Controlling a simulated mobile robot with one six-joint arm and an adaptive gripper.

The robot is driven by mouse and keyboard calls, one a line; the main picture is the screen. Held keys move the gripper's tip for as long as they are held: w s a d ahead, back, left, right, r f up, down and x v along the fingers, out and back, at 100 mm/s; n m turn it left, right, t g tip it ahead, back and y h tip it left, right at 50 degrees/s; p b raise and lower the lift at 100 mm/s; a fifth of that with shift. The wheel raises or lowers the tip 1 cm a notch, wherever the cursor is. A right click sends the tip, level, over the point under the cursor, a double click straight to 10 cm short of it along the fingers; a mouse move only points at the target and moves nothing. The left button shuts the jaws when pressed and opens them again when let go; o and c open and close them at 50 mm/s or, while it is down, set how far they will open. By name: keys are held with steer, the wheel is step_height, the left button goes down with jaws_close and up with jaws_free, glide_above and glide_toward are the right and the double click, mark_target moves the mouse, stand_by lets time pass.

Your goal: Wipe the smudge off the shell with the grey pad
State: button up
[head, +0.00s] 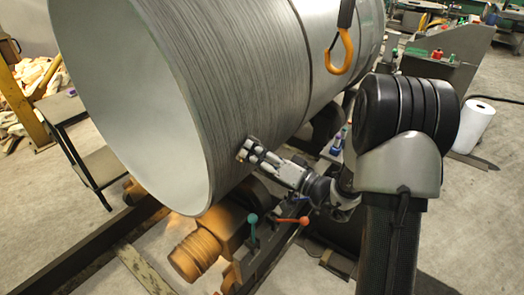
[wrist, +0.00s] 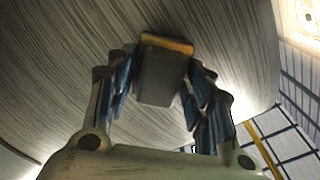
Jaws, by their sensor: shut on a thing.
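The shell (head: 225,75) is a large grey metal cylinder with a brushed surface, lying on its side across the head view. Its streaked surface also fills most of the wrist view (wrist: 60,70). My gripper (head: 246,153) is at the shell's lower right side. In the wrist view my gripper (wrist: 162,85) is shut on the grey pad (wrist: 160,80), a block with a yellow-brown layer at its far end. That end is at or very near the shell; I cannot tell whether it touches. I cannot make out a smudge; the gripper and pad hide part of the surface.
A yellow hook (head: 341,53) hangs in front of the shell. Below the shell are an orange motor-like unit (head: 193,254) and levers with teal (head: 252,219) and red knobs (head: 304,221). A dark side table (head: 108,165) stands left. A white roll (head: 473,126) stands right.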

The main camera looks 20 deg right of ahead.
mark_target(241, 159)
steer(key=shift+s+a, duration=0.6)
steer(key=shift+a, duration=0.25)
steer(key=shift+s+a, duration=0.6)
steer(key=shift+a, duration=0.25)
steer(key=v, duration=0.6)
steer(key=shift+d, duration=0.1)
steer(key=shift+v, duration=1.45)
